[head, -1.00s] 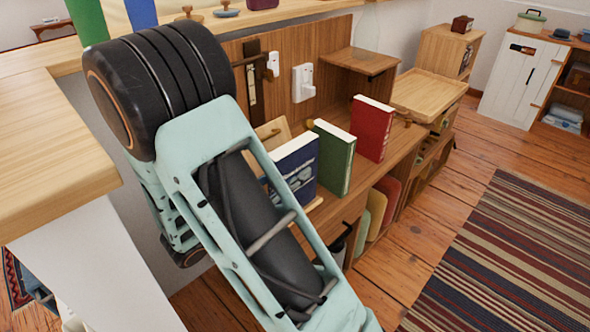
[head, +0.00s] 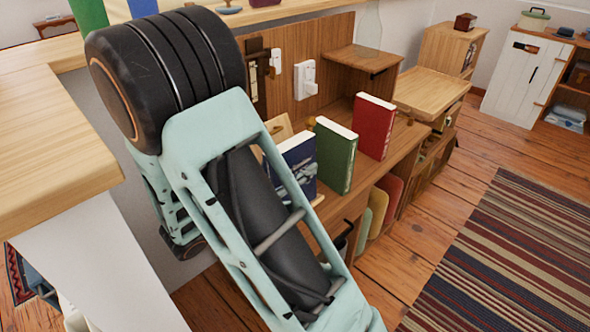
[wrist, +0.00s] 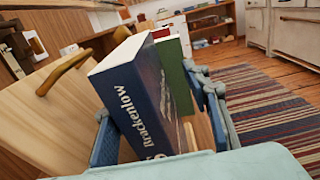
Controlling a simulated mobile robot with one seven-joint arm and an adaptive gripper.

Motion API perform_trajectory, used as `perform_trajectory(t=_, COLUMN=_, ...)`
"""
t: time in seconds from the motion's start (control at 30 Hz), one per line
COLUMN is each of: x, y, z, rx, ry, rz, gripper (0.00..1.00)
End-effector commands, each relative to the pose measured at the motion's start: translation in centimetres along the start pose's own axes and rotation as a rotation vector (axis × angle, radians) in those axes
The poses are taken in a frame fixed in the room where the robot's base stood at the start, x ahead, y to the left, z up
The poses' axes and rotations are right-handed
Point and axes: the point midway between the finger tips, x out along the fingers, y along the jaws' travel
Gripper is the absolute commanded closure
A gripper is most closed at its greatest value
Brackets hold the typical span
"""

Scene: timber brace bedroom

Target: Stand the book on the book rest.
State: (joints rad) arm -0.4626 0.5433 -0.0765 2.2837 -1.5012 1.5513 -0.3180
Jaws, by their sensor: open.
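A dark blue book (head: 299,160) with white lettering stands upright on the wooden desk, partly hidden by my arm in the head view. In the wrist view the blue book (wrist: 135,105) fills the space between the fingers. My gripper (wrist: 152,100) is open, with one blue-padded finger on each side of the book; I cannot tell whether either touches it. The gripper is hidden behind my arm in the head view. A pale wooden board (wrist: 75,105) with brass-coloured pegs, seemingly the book rest, leans just left of the book; its edge shows behind the book in the head view (head: 278,129).
A green book (head: 336,158) and a red book (head: 374,128) stand upright farther right on the desk (head: 400,150). A raised shelf (head: 362,59) is behind them. A pale counter (head: 50,130) is close on the left. Floor and striped rug (head: 510,250) are open at right.

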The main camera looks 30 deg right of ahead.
Motion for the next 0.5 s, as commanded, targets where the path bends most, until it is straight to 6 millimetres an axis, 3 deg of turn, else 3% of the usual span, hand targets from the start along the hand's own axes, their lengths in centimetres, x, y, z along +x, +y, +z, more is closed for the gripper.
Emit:
perform_trajectory(t=0.3, x=0.0, y=0.0, z=5.2, rx=0.006, ry=-0.001, rz=0.001, gripper=0.57)
perform_trajectory(t=0.5, x=0.0, y=0.0, z=7.7, rx=0.005, ry=-0.001, rz=0.000, gripper=0.57)
